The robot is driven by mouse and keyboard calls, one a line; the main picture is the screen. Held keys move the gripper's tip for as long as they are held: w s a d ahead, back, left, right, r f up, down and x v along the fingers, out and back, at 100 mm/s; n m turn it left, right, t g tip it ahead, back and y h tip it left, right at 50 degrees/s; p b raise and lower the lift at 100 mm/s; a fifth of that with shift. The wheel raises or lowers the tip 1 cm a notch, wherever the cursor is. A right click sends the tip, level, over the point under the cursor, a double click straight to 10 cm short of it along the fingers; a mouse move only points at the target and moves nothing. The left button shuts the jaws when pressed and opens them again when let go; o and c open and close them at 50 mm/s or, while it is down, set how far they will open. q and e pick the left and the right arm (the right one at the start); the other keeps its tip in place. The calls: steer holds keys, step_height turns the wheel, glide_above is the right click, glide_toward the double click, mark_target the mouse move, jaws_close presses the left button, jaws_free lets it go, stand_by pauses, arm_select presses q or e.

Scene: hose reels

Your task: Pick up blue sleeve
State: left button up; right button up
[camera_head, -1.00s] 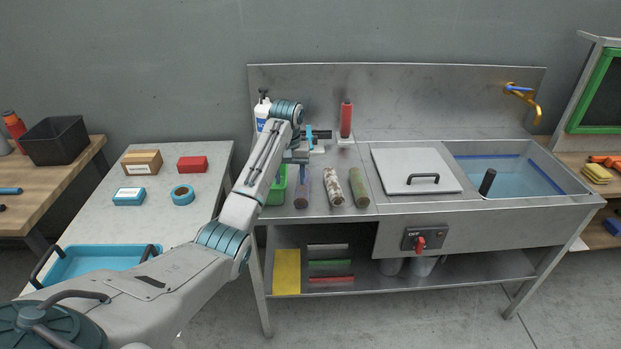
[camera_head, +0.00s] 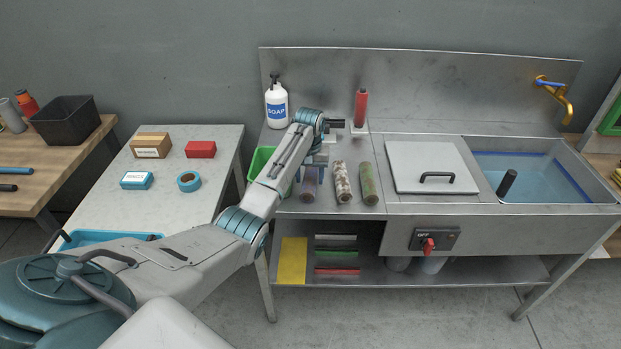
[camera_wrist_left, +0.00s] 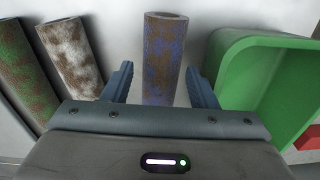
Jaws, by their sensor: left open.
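The blue sleeve (camera_head: 309,187) is a tube smeared with brown dirt, lying leftmost in a row on the metal counter. In the left wrist view the sleeve (camera_wrist_left: 163,55) runs straight between the two fingers. My left gripper (camera_head: 311,170) is above the sleeve and partly covers it in the head view. In the left wrist view the left gripper (camera_wrist_left: 161,82) is open, one finger on each side of the sleeve, with gaps visible. Whether the fingers reach down around it is hard to tell. My right gripper is out of view.
A white, dirty sleeve (camera_head: 342,182) and a green one (camera_head: 369,184) lie to the right. A green bin (camera_wrist_left: 240,50) stands close beside the other finger. A soap bottle (camera_head: 277,106) and a red cylinder (camera_head: 361,108) stand behind. A lidded panel (camera_head: 430,155) lies further right.

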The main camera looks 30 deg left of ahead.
mark_target(309, 181)
arm_select(q)
steer(key=shift+s+f, duration=0.1)
steer(key=shift+f, duration=1.4)
steer(key=c, duration=0.8)
steer(key=shift+o, duration=0.2)
